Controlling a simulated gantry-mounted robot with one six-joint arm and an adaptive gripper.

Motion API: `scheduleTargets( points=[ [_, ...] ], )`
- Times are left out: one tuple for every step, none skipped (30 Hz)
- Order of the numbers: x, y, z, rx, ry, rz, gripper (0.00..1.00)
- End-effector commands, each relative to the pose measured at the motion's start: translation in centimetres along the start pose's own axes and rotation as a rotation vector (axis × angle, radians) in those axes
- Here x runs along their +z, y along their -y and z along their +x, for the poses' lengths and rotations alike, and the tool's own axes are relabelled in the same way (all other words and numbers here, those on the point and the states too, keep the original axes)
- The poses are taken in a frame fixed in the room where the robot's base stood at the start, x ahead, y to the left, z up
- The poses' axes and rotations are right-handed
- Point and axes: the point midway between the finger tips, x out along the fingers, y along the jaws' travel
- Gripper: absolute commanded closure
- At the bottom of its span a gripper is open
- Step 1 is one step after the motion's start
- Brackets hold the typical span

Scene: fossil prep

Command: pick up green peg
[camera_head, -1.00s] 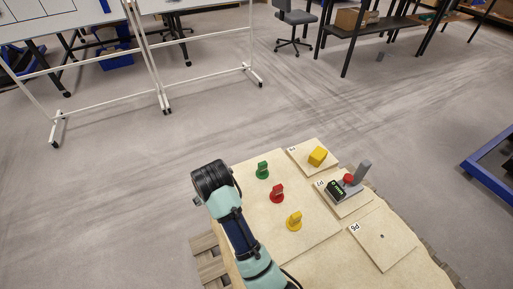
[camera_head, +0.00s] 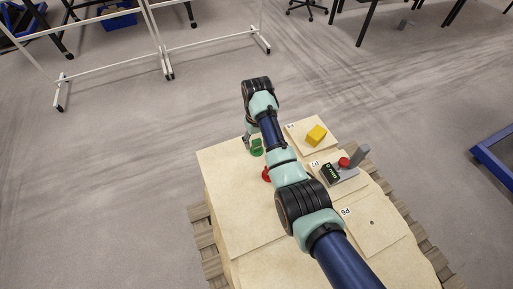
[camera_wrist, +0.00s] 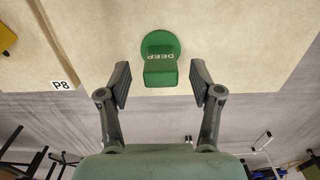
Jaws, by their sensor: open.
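The green peg (camera_wrist: 160,60) has a round base and an upright block marked "DEEP". In the wrist view it sits between and just ahead of the two open fingers of my gripper (camera_wrist: 160,84), apart from both. In the head view the green peg (camera_head: 257,147) stands near the far edge of the wooden board, next to the end of my arm. My gripper (camera_head: 247,143) is mostly hidden there behind the wrist. No object is held.
A red peg (camera_head: 266,174) is partly hidden by my arm. A yellow block (camera_head: 316,134) on a small board, and a device with a red button (camera_head: 344,162) and grey lever, stand to the right. A bare board (camera_head: 384,232) labelled P6 lies nearer.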

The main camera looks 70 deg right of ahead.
Motion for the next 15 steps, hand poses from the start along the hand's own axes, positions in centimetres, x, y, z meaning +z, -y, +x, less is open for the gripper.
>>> scheduleTargets(
  points=[
    [0.0, 0.1, 1.8, 0.000, 0.004, 0.000, 0.35],
    [0.0, 0.2, 2.4, 0.000, 0.003, 0.000, 0.35],
    [0.0, 0.1, 2.9, 0.000, 0.002, 0.000, 0.35],
    [0.0, 0.1, 3.3, 0.000, 0.002, 0.000, 0.35],
    [0.0, 0.1, 3.6, 0.000, 0.002, 0.000, 0.35],
    [0.0, 0.1, 3.7, 0.000, 0.002, 0.000, 0.35],
    [0.0, 0.1, 3.6, 0.000, 0.001, 0.000, 0.35],
    [0.0, 0.1, 3.6, 0.000, 0.001, 0.000, 0.35],
    [0.0, 0.1, 3.5, 0.000, 0.001, 0.000, 0.35],
    [0.0, 0.1, 3.5, 0.000, 0.001, 0.000, 0.35],
    [0.0, 0.1, 3.5, 0.000, 0.001, 0.000, 0.35],
    [0.0, 0.1, 3.5, 0.000, 0.001, 0.000, 0.39],
    [0.0, 0.1, 3.5, 0.000, 0.001, 0.000, 0.44],
    [0.0, 0.1, 3.5, 0.000, 0.001, 0.000, 0.49],
    [0.0, 0.1, 3.5, 0.000, 0.001, 0.000, 0.55]
  ],
)
